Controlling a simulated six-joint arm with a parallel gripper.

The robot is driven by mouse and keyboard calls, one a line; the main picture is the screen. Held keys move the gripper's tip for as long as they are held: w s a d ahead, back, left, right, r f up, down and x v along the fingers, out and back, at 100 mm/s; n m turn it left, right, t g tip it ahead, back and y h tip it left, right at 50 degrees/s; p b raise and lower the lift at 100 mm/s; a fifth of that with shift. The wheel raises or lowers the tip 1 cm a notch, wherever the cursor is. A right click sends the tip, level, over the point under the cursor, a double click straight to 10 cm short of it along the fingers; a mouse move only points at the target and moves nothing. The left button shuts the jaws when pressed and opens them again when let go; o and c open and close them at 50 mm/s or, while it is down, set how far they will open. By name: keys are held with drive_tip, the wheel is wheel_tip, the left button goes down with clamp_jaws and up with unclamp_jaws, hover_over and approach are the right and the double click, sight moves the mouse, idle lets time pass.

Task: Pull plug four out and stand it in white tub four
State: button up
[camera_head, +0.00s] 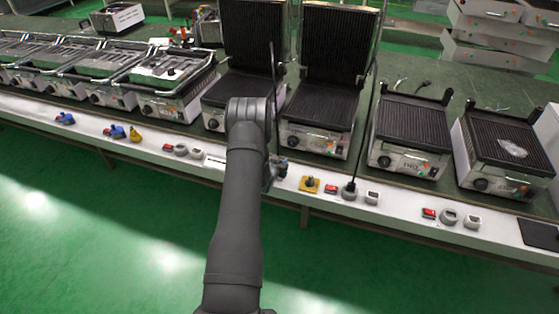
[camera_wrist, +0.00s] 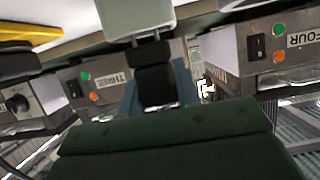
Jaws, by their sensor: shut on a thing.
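My gripper (camera_wrist: 157,85) is shut on a black plug (camera_wrist: 154,78), with one finger on each side of it. The plug's pins point at a pale grey-white block (camera_wrist: 135,15) at the top of the wrist view, which looks like a white tub. The pins meet its edge in the picture; I cannot tell if they touch or enter it. Front panels marked THREE (camera_wrist: 92,84) and FOUR (camera_wrist: 298,40) show beyond. In the head view my arm hides most of the gripper (camera_head: 272,174), the plug and the ledge there.
The white ledge (camera_head: 230,165) carries a yellow-based switch (camera_head: 310,184), a red switch (camera_head: 330,189), a grey socket with a black plug and upright cord (camera_head: 349,190), and a white tub (camera_head: 372,197). Ribbed grills (camera_head: 325,110) stand behind it. Cords rise near my arm.

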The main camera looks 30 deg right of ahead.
drive_tip(key=shift+f, duration=1.3)
drive_tip(key=o, duration=1)
drive_tip(key=shift+o, duration=0.2)
drive_tip(key=shift+a, duration=0.1)
drive_tip(key=v, duration=1.7)
drive_tip(key=shift+r, duration=0.2)
drive_tip(key=shift+s, duration=0.1)
drive_tip(key=x, duration=1.7)
drive_tip(key=shift+f, duration=0.2)
